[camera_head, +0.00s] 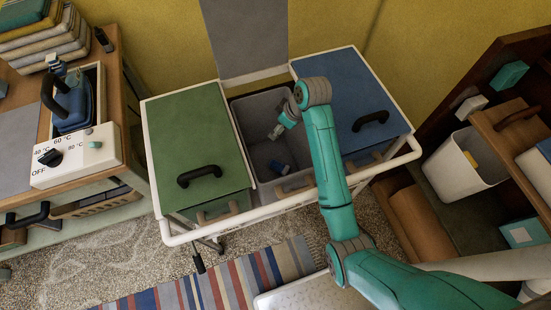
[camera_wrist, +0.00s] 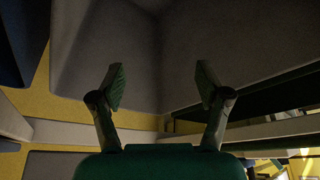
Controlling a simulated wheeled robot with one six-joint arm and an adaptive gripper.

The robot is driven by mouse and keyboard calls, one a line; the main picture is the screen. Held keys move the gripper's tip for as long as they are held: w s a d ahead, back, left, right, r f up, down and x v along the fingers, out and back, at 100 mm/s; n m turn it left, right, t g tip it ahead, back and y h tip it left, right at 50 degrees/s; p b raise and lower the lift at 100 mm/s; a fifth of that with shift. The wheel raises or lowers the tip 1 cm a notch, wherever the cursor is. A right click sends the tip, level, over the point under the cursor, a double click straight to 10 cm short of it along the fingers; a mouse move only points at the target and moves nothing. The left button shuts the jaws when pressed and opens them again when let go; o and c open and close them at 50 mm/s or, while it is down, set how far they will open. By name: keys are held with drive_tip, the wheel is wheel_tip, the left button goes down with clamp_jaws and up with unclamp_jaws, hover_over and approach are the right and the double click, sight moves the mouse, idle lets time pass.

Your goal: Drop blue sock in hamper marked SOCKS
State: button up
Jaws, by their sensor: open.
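A white-framed cart holds three hampers side by side. The middle grey hamper (camera_head: 253,107) is uncovered, and my arm reaches over it. My gripper (camera_head: 275,133) is inside or just above its opening; the wrist view shows its two fingers (camera_wrist: 160,85) spread apart with nothing between them. I cannot read a SOCKS mark on any hamper. The wrist view shows grey hamper walls (camera_wrist: 225,40) and no sock.
A green lid (camera_head: 195,140) covers the left hamper and a blue lid (camera_head: 350,95) the right one. A washer with a dial (camera_head: 75,158) stands at the left. A shelf with a white bin (camera_head: 452,165) is at the right. A striped rug (camera_head: 215,285) lies in front.

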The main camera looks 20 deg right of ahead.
drive_tip(key=v, duration=0.7)
drive_tip(key=shift+r, duration=0.3)
drive_tip(key=shift+s, duration=0.1)
